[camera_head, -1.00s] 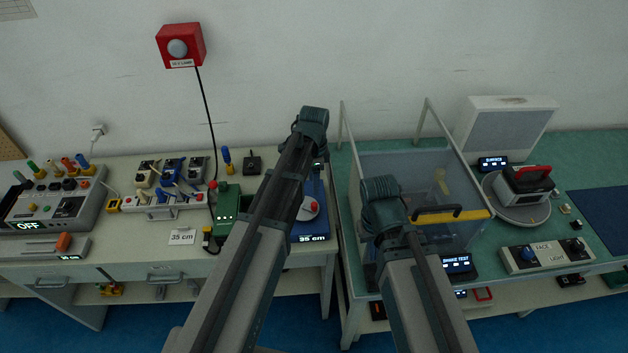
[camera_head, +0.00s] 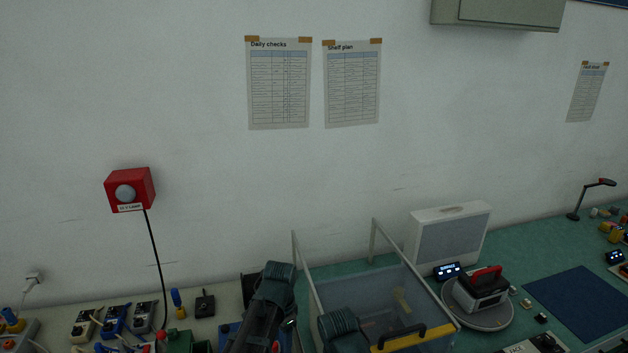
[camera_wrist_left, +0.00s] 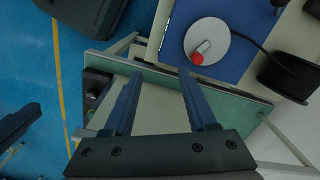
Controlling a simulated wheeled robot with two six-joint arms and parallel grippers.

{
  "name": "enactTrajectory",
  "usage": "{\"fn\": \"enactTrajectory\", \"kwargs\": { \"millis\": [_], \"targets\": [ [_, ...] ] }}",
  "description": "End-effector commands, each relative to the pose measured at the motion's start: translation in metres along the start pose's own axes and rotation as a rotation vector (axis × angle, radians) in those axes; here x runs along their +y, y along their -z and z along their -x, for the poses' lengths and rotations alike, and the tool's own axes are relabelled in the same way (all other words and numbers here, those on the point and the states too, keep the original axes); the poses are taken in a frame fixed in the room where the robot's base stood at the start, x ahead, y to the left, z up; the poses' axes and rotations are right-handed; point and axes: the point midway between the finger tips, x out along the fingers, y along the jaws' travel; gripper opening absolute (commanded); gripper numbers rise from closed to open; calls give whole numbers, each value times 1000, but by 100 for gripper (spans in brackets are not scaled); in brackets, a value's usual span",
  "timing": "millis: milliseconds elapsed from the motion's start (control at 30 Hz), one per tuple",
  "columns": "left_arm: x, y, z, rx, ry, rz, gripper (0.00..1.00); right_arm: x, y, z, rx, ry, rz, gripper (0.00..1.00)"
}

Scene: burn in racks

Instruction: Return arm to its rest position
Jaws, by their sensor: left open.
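My left arm (camera_head: 265,305) rises from the bottom edge of the head view, in front of the gap between the two benches; its fingertips are not visible there. In the left wrist view my left gripper (camera_wrist_left: 160,88) points down with its two blue-grey fingers spread apart and nothing between them. Below it are a bench edge and the blue floor. My right arm (camera_head: 343,328) shows at the bottom of the head view in front of the clear box. Its gripper cannot be made out.
A clear box with a yellow-edged front and black handle (camera_head: 402,338) stands on the green bench. A red-handled device (camera_head: 484,288) sits on a round turntable to its right. In the left wrist view a grey disc with a red knob (camera_wrist_left: 207,42) lies on a blue plate near the fingers.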

Motion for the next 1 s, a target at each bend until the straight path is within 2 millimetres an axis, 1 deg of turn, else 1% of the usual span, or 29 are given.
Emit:
{"fn": "enactTrajectory", "kwargs": {
  "millis": [33, 100, 200, 300, 333, 400, 500, 1000],
  "targets": [
    [31, -14, -11, -10, 4, 70, 57, -1, 1, -11, 0, 0, 0, 0],
    [59, -24, -17, -24, 13, 187, 57, -2, 1, -17, 0, 0, 0, 0],
    [91, -38, -24, -37, 28, 334, 57, -2, 1, -24, 0, 0, 0, 0],
    [112, -49, -29, -45, 42, 449, 57, -3, 2, -29, 0, 0, 0, 0],
    [117, -52, -30, -47, 45, 475, 57, -3, 2, -30, 0, 0, 0, 0],
    [124, -56, -31, -50, 51, 522, 57, -3, 2, -31, 0, 0, 0, 0],
    [129, -58, -31, -52, 55, 558, 57, -3, 2, -32, 0, 0, 0, 0],
    [128, -57, -31, -52, 56, 564, 57, -3, 2, -31, 0, 0, 0, 0]
  ]
}}
